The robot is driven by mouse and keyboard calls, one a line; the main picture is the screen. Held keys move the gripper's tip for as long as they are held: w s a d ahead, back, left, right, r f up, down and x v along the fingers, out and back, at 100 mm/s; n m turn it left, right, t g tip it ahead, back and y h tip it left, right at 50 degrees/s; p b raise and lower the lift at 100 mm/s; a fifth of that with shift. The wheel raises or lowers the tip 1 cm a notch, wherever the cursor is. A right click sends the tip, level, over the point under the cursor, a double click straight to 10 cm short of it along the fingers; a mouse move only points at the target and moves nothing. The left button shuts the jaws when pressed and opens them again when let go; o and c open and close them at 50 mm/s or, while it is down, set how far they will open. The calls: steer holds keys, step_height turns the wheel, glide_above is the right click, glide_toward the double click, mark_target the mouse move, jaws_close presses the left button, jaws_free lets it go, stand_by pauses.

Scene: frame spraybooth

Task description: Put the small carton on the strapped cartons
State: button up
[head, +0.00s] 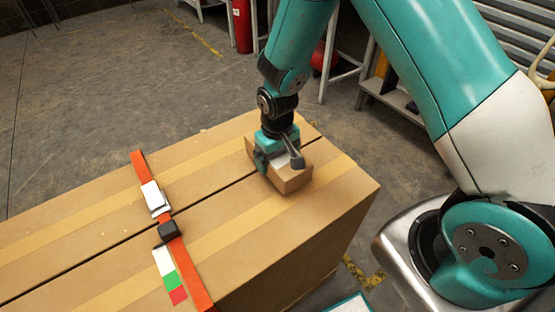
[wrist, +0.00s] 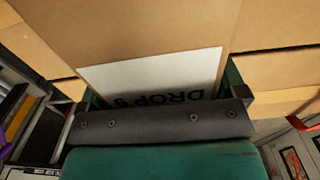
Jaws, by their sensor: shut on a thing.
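The small carton (head: 291,180) is a brown box with a white label on it. My gripper (head: 279,158) is shut on it, pointing down. The carton is at the top of the strapped cartons (head: 325,205), near their right end; I cannot tell whether it touches them or hangs just above. The strapped cartons are large brown boxes with tan tape and an orange strap (head: 185,262) across them. In the wrist view the small carton (wrist: 150,25) fills the upper middle, its white label (wrist: 150,72) reading "DROP 9" upside down, partly hidden by my gripper.
The strap carries a metal buckle (head: 155,199) and a dark block (head: 168,231), left of my gripper. A white, green and red label (head: 170,277) lies beside the strap. A red cylinder (head: 242,25) and metal-legged racks stand behind. Much of the carton top is clear.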

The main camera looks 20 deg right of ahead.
steer(key=shift+f, duration=0.75)
steer(key=shift+f, duration=0.2)
steer(key=o, duration=0.9)
step_height(320, 180, up, 12)
steer(key=shift+f+b, duration=0.1)
steer(key=shift+b, duration=0.3)
steer(key=s+a+r+n+y, duration=0.1)
steer(key=s+r, duration=0.4)
steer(key=s, duration=0.2)
steer(key=s+a+r+n+y, duration=0.1)
steer(key=s+a+r+n, duration=0.1)
steer(key=s+r, duration=0.4)
steer(key=s+a+r+n+y, duration=0.1)
steer(key=s+a+r+y, duration=0.1)
steer(key=s+r, duration=0.4)
steer(key=shift+s+a+n, duration=0.1)
steer(key=shift+s+n, duration=0.3)
steer(key=shift+s, duration=0.7)
